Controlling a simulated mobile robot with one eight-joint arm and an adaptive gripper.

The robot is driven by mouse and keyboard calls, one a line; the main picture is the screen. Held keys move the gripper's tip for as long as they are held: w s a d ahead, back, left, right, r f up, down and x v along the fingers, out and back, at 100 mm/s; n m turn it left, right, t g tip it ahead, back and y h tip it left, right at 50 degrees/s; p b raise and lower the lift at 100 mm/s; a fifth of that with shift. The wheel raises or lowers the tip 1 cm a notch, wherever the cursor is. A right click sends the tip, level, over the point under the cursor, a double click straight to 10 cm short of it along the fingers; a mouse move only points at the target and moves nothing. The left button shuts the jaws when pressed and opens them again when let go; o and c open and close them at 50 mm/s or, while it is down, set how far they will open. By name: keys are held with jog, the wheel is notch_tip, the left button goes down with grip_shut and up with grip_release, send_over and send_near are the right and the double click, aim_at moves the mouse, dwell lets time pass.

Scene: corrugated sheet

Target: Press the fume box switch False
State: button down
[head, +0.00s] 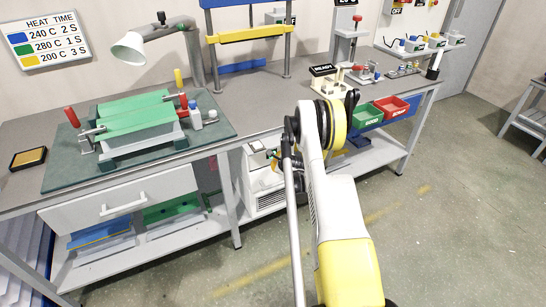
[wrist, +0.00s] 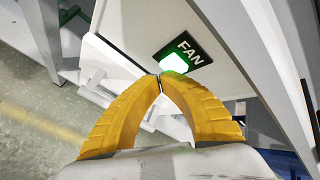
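The white fume box (head: 268,198) stands on the lower shelf under the bench, partly hidden by my arm in the head view. In the wrist view its pale panel (wrist: 130,40) carries a black FAN label (wrist: 188,50) and a lit green switch (wrist: 175,63). My gripper (wrist: 160,76) has its two yellow fingers closed tip to tip, with nothing between them. The tips are right at the lower-left edge of the green switch. I cannot tell whether they touch it. In the head view my gripper is mostly hidden behind my arm.
The grey bench (head: 238,105) stands above the box, and a bench leg (head: 229,200) rises to its left. A drawer (head: 120,200) is farther left. Green and red bins (head: 391,106) are to the right. The floor (head: 450,220) at right is clear.

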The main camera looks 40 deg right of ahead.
jog(key=shift+w, duration=0.35)
dwell(0.3)
jog(key=shift+s, duration=0.1)
jog(key=shift+s+a, duration=0.15)
jog(key=shift+s, duration=0.5)
